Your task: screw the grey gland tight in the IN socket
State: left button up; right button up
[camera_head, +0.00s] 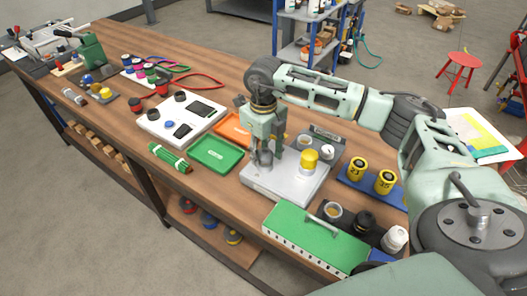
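My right gripper (264,153) points straight down over the left part of a light grey block (285,185) on the bench. A small dark grey rounded piece (264,158), which looks like the grey gland, is between its fingertips, and the fingers look closed on it. The fingers and wrist hide most of the gland and the IN socket under it. I cannot tell how deep the gland sits. A yellow gland (309,160) stands upright on the right part of the block, apart from my gripper. My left gripper is not in view.
A green tray (216,153) and an orange tray (236,128) lie left of the block. A green box with a handle (312,240) stands in front. Yellow numbered cylinders (357,168) stand on a blue strip to the right. A white panel (181,120) lies farther left.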

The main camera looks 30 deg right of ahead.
jog(key=c, duration=0.8)
jog(key=shift+o, duration=0.2)
jog(key=m+p, duration=0.1)
jog(key=m, duration=0.8)
jog(key=shift+f+p, duration=0.15)
jog(key=shift+p, duration=0.2)
jog(key=shift+c, duration=0.2)
jog(key=o, duration=1.2)
